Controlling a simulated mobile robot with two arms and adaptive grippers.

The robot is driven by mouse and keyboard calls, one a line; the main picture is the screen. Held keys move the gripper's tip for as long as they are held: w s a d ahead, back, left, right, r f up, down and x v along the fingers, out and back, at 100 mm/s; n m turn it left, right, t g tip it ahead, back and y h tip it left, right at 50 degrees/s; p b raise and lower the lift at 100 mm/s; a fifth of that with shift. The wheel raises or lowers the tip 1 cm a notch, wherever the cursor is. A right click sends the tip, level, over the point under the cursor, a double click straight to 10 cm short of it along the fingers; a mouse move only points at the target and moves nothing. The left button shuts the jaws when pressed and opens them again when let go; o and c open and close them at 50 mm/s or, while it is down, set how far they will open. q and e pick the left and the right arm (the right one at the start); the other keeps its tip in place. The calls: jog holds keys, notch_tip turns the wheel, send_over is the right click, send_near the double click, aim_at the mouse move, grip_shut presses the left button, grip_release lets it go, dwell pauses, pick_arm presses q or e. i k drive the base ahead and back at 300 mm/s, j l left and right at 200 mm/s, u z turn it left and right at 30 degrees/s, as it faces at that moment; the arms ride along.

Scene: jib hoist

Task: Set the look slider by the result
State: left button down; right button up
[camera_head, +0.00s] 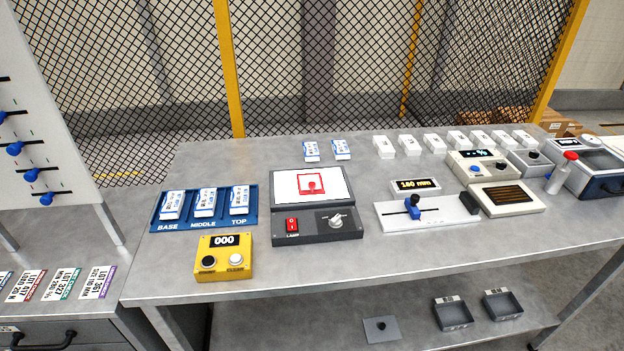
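Neither of my grippers is in view. No slider has a readable "look" label. A white panel (45,110) at the left edge carries several blue knobs (32,174) on short dark slots. On the bench, a white slide unit (440,217) has a blue knob (413,205) left of its middle and a dark block (469,203) at its right end. A display (416,185) behind it reads about 180 mm. A dark box (316,226) has a red lamp switch (292,225), a silver knob (336,219) and a lit white screen (341,184) with a red figure.
A blue tray (188,224) marked BASE, MIDDLE, TOP holds three white-blue packs. A yellow counter (224,257) reads 000. White blocks (409,146) line the back. Instruments (484,166) and a grey machine (590,170) stand right. Coloured lot cards (64,283) lie left. The bench front is clear.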

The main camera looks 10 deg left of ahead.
aim_at(46, 200)
jog(key=u, duration=1.85)
